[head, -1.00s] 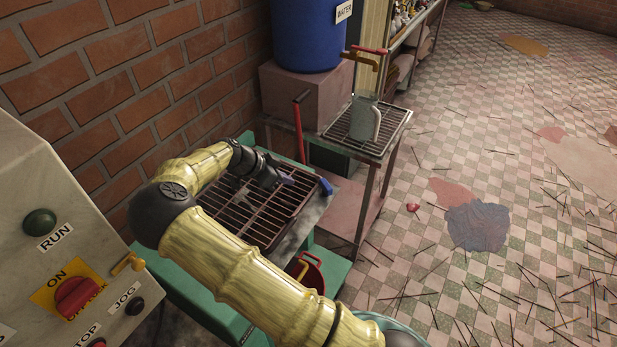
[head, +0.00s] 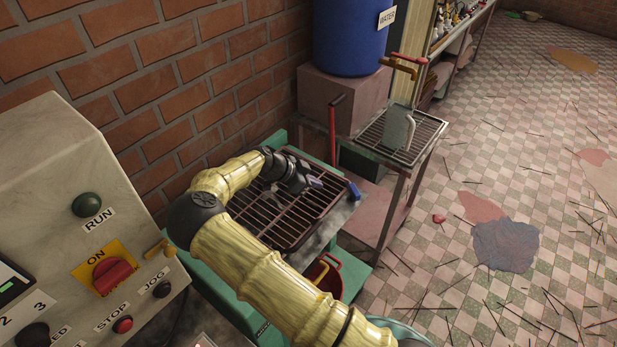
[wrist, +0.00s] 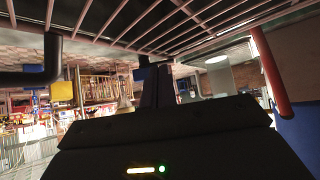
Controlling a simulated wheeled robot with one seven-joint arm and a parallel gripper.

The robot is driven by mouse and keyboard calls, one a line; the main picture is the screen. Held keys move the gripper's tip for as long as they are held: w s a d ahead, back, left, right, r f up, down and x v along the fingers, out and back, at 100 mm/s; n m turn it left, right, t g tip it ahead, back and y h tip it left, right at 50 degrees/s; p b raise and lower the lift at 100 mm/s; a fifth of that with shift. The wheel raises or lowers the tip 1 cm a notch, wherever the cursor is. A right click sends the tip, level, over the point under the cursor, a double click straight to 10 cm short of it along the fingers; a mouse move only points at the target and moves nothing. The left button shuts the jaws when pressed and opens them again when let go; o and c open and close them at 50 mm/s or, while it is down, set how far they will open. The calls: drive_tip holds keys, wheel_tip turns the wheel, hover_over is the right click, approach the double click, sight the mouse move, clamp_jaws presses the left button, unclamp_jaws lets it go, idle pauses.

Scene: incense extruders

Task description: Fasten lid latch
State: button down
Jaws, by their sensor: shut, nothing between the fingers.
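A barred metal lid (head: 268,222) lies closed-looking over the top of a teal machine (head: 200,277). A small blue piece (head: 353,191), perhaps the latch handle, sits at the lid's right edge; whether it is fastened I cannot tell. My gripper (head: 314,182) is shut and empty, low over the lid's far right part, a little left of the blue piece. In the wrist view my gripper's fingers (wrist: 158,85) point away below the lid bars (wrist: 165,25), which cross the top of that tilted picture. Any contact with the lid is unclear.
A red lever (head: 332,125) stands upright behind the lid. A red bucket (head: 325,275) is below. A control panel (head: 80,190) stands at the left; brick wall behind.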

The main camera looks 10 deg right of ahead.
sight(346, 187)
drive_tip(key=p+x, duration=0.1)
drive_tip(key=x, duration=0.3)
drive_tip(key=shift+d+f, duration=0.15)
drive_tip(key=shift+d, duration=0.2)
drive_tip(key=d+p, duration=0.1)
drive_tip(key=d, duration=0.1)
drive_tip(key=w+d+p, duration=0.1)
drive_tip(key=d, duration=0.1)
drive_tip(key=shift+f, duration=0.2)
drive_tip(key=shift+a+f+b, duration=0.1)
drive_tip(key=shift+b, duration=0.2)
drive_tip(key=shift+w, duration=0.1)
drive_tip(key=shift+d+m+b, duration=0.3)
drive_tip(key=shift+b, duration=0.05)
drive_tip(key=shift+a+g, duration=0.15)
drive_tip(key=shift+g, duration=0.15)
drive_tip(key=shift+b, duration=0.45)
